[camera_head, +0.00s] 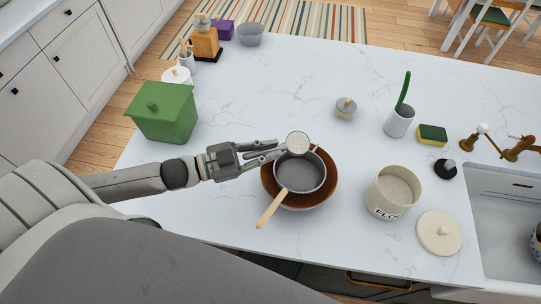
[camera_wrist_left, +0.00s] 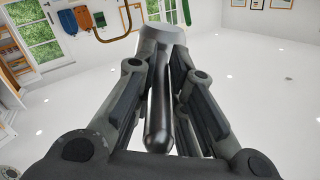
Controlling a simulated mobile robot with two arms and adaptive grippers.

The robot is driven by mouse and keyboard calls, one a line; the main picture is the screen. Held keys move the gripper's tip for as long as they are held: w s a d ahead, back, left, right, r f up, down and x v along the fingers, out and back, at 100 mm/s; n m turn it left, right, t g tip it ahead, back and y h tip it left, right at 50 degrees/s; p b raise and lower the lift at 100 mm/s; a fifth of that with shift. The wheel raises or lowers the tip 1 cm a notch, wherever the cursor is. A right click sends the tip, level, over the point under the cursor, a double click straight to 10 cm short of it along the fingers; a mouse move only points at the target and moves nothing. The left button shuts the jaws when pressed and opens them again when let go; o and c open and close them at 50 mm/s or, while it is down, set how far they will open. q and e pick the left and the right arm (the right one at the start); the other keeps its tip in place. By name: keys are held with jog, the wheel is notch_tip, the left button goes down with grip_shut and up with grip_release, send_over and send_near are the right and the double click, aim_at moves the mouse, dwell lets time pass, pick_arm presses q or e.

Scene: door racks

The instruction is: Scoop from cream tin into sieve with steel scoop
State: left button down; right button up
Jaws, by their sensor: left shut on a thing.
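The cream tin (camera_head: 380,206), lettered "FLO…", stands open at the right with pale powder inside. The sieve (camera_head: 301,178), grey with a wooden handle, rests on a brown bowl (camera_head: 329,190). My left gripper (camera_head: 272,151) is shut on the handle of the steel scoop. The scoop's round head (camera_head: 298,143) is above the far edge of the sieve, and its face looks pale; I cannot tell how full it is. In the left wrist view the dark scoop handle (camera_wrist_left: 160,110) runs between the fingers. My right gripper is not in view.
A green box (camera_head: 163,112) stands at left. The middle of the counter is clear.

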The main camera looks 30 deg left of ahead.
pick_arm(q)
jog(key=shift+w+a+f+m, duration=0.15)
jog(key=shift+w+f+m, duration=0.1)
jog(key=shift+w+m, duration=0.15)
jog(key=m+b, duration=0.2)
jog(key=m, duration=0.2)
jog(key=m+b, duration=0.3)
jog(key=m, duration=0.1)
jog(key=f+m+b, duration=0.1)
jog(key=m+b, duration=0.2)
jog(key=m, duration=0.1)
jog(key=shift+s+d+f+y, duration=0.1)
jog(key=shift+d+y, duration=0.25)
jog(key=shift+y, duration=0.05)
jog(key=shift+s+d+m, duration=0.1)
jog(key=shift+s+m, duration=0.1)
jog(key=shift+m, duration=0.5)
jog(key=m, duration=0.3)
jog(key=s+d+m, duration=0.1)
jog(key=m, duration=0.3)
jog(key=s+m, duration=0.1)
jog(key=m, duration=0.2)
jog(key=shift+d+f+g, duration=0.2)
jog(key=shift+d+g, duration=0.1)
jog(key=shift+d, duration=0.1)
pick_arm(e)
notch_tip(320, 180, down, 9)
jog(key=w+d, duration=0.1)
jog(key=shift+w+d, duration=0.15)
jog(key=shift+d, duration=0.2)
